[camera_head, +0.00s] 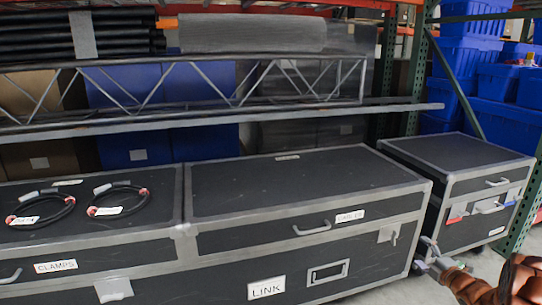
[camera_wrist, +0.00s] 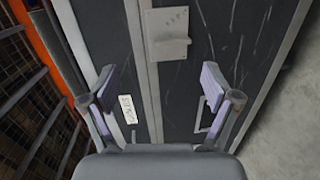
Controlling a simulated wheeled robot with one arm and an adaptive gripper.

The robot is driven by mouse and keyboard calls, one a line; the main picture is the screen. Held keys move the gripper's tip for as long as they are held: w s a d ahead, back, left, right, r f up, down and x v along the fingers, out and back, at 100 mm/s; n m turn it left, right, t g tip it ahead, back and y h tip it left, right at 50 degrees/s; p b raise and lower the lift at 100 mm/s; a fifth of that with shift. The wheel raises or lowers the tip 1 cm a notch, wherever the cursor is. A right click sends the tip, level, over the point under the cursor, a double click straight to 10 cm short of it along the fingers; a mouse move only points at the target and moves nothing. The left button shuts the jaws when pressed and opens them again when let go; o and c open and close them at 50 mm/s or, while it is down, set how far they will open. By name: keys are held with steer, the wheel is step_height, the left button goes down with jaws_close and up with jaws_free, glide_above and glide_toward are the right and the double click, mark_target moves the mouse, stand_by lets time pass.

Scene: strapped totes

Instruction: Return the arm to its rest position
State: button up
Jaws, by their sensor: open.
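My gripper (camera_head: 428,256) shows at the lower right of the head view, in front of the gap between the long black case and the smaller case. My orange-brown arm runs from it to the right edge. In the wrist view my gripper (camera_wrist: 158,88) has its two fingers spread wide apart, with nothing between them. Beyond the fingers is the dark panel of a case (camera_wrist: 222,45) with a grey metal latch plate (camera_wrist: 168,35) and a white label (camera_wrist: 128,108).
Long black cases (camera_head: 300,185) fill the front, with two coiled cables (camera_head: 120,200) on the left lid. A smaller case (camera_head: 460,155) stands at right. Behind are a metal truss (camera_head: 200,85), blue bins (camera_head: 500,90) and green rack posts (camera_head: 413,80). Grey floor (camera_wrist: 285,110) is bare at right in the wrist view.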

step_height(320, 180, up, 15)
steer(key=w+m+g+h+p, duration=0.1)
steer(key=m+g+h+p, duration=0.3)
steer(key=p, duration=0.4)
steer(key=s+a+r+m+g+h+p, duration=0.25)
steer(key=s+r+p, duration=0.2)
steer(key=r, duration=0.35)
steer(key=s+a+r+m+g+h+p, duration=0.1)
steer(key=s+a+r+m+p, duration=0.25)
steer(key=r+p, duration=0.3)
steer(key=s+a+r+m+g+y+p, duration=0.1)
steer(key=s+a+r+m+g+p, duration=0.2)
steer(key=s+a+r+p, duration=0.4)
steer(key=s+a+r+m+g+y+p, duration=0.2)
steer(key=s+a+r+p, duration=0.5)
steer(key=s+a, duration=0.6)
steer(key=s+a+r+m+g+y+p, duration=0.2)
steer(key=s+a+r, duration=0.8)
steer(key=s, duration=1.1)
steer(key=a+m+g+p, duration=0.1)
steer(key=m+g+p, duration=0.1)
steer(key=g+p, duration=0.2)
steer(key=shift+s+r+m+p, duration=0.25)
steer(key=shift+r+m+p, duration=0.05)
steer(key=shift+p, duration=0.6)
